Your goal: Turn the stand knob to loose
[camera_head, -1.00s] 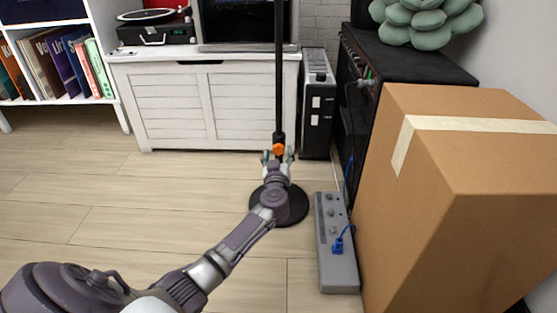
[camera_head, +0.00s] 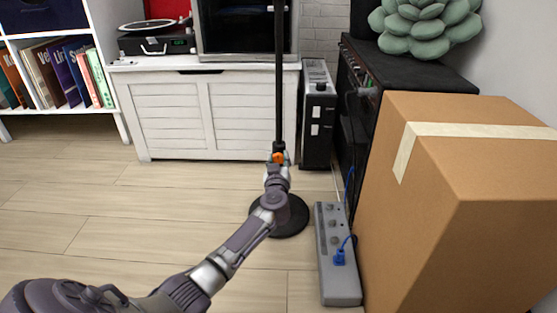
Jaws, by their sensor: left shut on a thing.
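The stand is a thin black upright pole (camera_head: 279,75) on a round black base (camera_head: 292,217) on the floor. Its orange knob (camera_head: 279,157) sits low on the pole, at a black collar. My left gripper (camera_head: 278,161) is at the knob, its fingers closed around it and partly hiding it. My left arm reaches in from the lower left and covers part of the base and the lower pole. I cannot tell from here which way the knob is turned. My right gripper is not in view.
A grey power strip (camera_head: 335,270) with a blue plug lies right of the base. A large cardboard box (camera_head: 450,240) fills the right side. A white cabinet (camera_head: 175,115) and a black device (camera_head: 318,115) stand behind. The wooden floor at left is clear.

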